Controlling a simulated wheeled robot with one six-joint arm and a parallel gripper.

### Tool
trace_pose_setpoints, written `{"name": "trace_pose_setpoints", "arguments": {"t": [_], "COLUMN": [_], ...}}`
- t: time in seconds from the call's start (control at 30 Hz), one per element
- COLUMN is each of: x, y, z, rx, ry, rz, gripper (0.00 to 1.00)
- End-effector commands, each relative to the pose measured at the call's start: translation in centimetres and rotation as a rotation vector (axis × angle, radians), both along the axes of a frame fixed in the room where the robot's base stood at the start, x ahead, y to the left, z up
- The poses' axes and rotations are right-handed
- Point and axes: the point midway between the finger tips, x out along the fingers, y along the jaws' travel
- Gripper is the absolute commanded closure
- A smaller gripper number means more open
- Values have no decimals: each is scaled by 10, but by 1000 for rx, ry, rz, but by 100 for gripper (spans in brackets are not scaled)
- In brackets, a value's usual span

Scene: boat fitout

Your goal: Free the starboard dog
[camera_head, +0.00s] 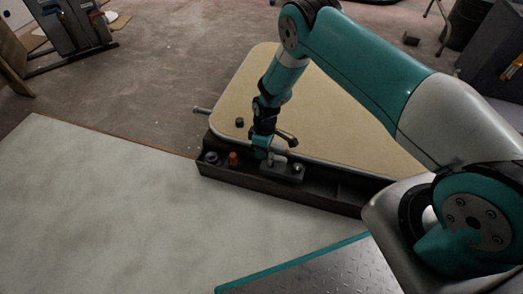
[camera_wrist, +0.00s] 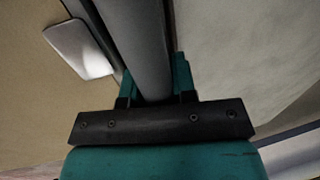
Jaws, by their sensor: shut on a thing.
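The tan hatch lid (camera_head: 315,105) with rounded corners lies beside a long dark tray (camera_head: 330,197). My gripper (camera_head: 262,148) points down at the lid's near edge, above the tray. In the wrist view, its teal fingers (camera_wrist: 153,88) are shut on a grey round bar (camera_wrist: 138,35), which runs up the picture. A dark curved lever (camera_head: 287,138) shows just right of my gripper in the head view. I cannot tell whether it is the starboard dog or the held bar. A dark block with a bright bolt (camera_head: 297,168) sits in the tray below it.
A red knob (camera_head: 233,158) and a dark ring (camera_head: 212,157) stand in the tray's left end. A dark knob (camera_head: 239,122) is on the lid's left side. A pale panel (camera_head: 110,210) lies in front.

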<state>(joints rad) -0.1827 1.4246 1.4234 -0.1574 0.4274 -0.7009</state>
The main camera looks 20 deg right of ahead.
Motion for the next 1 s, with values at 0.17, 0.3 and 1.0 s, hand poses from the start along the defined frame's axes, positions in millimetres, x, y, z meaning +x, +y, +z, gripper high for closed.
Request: {"name": "trace_pose_setpoints", "arguments": {"t": [0.17,0.3,1.0], "x": [6,6,5], "y": [1,1,-2], "z": [2,2,17], "rx": [3,3,1], "ry": [-17,-17,-7], "rz": [-15,-16,-14], "gripper": [98,98,49]}}
